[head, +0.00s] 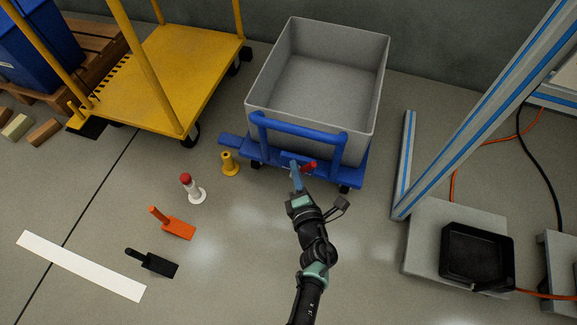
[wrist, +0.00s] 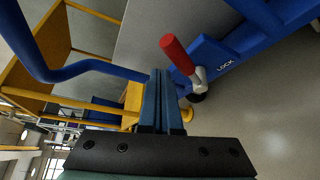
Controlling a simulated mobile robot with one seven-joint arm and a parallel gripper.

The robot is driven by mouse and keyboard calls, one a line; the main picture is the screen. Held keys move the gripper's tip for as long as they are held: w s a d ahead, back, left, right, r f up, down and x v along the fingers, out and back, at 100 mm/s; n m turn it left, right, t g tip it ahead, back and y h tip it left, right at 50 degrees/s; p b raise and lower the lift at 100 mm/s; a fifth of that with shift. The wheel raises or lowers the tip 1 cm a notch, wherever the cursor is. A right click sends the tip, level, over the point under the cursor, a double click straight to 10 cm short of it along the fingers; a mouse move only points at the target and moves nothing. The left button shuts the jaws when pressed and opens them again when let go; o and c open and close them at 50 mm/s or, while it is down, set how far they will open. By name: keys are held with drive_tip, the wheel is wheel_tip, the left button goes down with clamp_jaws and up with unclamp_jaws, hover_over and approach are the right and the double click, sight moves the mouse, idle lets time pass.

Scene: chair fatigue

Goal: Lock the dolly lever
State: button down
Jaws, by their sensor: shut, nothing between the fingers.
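The blue dolly (head: 345,178) carries a grey open bin (head: 330,80) and has a blue tubular handle (head: 298,128) at its near side. The dolly lever, with a red grip (head: 309,167), sits at the dolly's near edge. In the wrist view the lever's red grip (wrist: 177,54) slants up and left from a silver stem, beside a blue plate marked LOCK (wrist: 225,65). My gripper (head: 295,165) is shut and empty, with its blue fingers together just left of the lever. In the wrist view the fingertips (wrist: 160,75) are close to the grip; I cannot tell whether they touch.
A yellow cart (head: 170,65) stands at the left. On the floor are a yellow post (head: 229,164), a red-topped white post (head: 192,189), an orange block (head: 178,228) and a black piece (head: 157,263). A metal frame (head: 480,110) and black tray (head: 476,256) are at the right.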

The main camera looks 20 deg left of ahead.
drive_tip(key=shift+d+f, duration=0.2)
drive_tip(key=shift+d, duration=0.55)
drive_tip(key=shift+d+f, duration=0.15)
drive_tip(key=shift+d, duration=0.2)
drive_tip(key=a+r+p, duration=0.2)
drive_tip(key=a+r, duration=0.1)
drive_tip(key=a, duration=0.1)
drive_tip(key=s+d+f+p, duration=0.1)
drive_tip(key=s+d+f, duration=0.2)
drive_tip(key=s, duration=0.6)
drive_tip(key=shift+s+d+p, duration=0.3)
drive_tip(key=shift+d+p, duration=0.05)
drive_tip(key=shift+d, duration=0.05)
drive_tip(key=shift+f, duration=0.15)
